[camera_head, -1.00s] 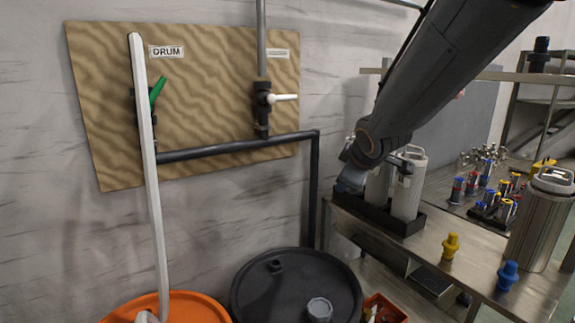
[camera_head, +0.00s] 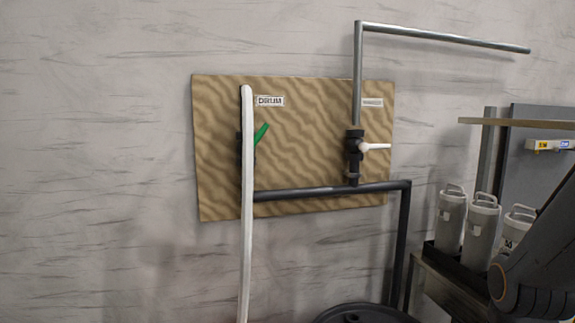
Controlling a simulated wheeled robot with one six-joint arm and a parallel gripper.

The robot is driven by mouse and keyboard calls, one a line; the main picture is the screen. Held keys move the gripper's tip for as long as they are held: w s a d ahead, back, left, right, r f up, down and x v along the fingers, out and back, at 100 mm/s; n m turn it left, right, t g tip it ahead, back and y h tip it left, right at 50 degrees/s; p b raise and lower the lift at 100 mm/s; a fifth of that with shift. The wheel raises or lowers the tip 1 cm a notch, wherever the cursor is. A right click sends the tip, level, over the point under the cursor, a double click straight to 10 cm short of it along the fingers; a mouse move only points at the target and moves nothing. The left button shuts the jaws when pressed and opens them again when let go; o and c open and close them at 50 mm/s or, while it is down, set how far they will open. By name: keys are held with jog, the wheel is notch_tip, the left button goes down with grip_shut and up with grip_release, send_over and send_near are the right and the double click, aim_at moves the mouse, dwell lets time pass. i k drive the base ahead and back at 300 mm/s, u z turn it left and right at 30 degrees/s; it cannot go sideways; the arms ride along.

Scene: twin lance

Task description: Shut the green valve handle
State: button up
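The green valve handle (camera_head: 261,134) is on the wooden wall board (camera_head: 308,95), below the "DRUM" label (camera_head: 269,101). It slants up and to the right from a dark valve body (camera_head: 240,153). A second valve (camera_head: 354,156) with a white handle (camera_head: 375,146) pointing right sits on the right side of the board. Part of my arm shows at the lower right edge, far from the green handle. My gripper is out of the picture.
A dark pipe (camera_head: 320,191) runs along the board's lower part and turns down at right. A black drum (camera_head: 365,315) shows at the bottom edge. Several white-grey canisters (camera_head: 481,225) stand in a dark tray at right. The wall left of the board is clear.

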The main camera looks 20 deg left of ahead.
aim_at(260, 134)
jog(key=u, duration=0.55)
jog(key=k, duration=0.5)
jog(key=u, duration=0.85)
jog(key=i, duration=0.5)
jog(key=z, duration=0.05)
